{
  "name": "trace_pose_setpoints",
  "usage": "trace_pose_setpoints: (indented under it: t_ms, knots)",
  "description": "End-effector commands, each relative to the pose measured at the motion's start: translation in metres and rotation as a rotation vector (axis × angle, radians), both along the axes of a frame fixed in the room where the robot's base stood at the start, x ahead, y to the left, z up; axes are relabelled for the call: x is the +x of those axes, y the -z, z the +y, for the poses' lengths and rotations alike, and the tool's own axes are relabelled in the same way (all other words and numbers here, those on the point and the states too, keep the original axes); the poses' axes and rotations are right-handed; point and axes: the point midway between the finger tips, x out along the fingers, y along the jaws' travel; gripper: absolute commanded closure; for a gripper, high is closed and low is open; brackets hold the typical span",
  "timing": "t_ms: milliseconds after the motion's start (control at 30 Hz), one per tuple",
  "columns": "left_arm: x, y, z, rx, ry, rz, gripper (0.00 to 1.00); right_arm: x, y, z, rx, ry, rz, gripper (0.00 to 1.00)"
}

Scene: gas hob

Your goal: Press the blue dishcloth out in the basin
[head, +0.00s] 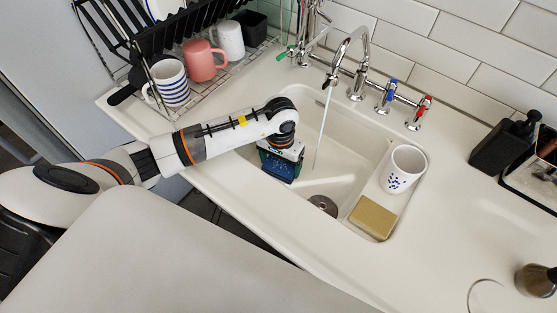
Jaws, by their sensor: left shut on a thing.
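The white basin (335,162) is set into the worktop under the tap, with a round metal drain (323,205) near its front. My left arm reaches in from the left, and my left gripper (281,162) points down into the left part of the basin. It is shut on a dark blue thing, which I take for the blue dishcloth (277,169); the gripper hides most of it. I cannot tell whether the cloth touches the basin floor. My right gripper is not in view.
The tap (345,52) arches over the basin, with a thin stream falling beside my gripper. A spotted white cup (403,168) and a yellow sponge (373,217) stand on the basin's right ledge. A dish rack with mugs (203,62) stands at upper left. The right worktop has free room.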

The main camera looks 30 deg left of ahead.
Motion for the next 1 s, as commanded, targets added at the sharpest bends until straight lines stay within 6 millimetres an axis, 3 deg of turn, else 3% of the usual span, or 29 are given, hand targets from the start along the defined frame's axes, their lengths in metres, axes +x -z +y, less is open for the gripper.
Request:
trace_pose_setpoints:
  t_ms: [33,467,1000]
  knots:
    - [-0.001,0.007,0.000,0.001,0.000,0.002,0.33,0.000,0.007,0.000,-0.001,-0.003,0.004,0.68]
    - [-0.002,0.008,0.000,0.002,0.000,0.005,0.33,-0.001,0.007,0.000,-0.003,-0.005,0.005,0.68]
    - [-0.001,-0.040,0.001,0.001,0.001,0.002,0.33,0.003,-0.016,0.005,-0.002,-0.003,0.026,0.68]
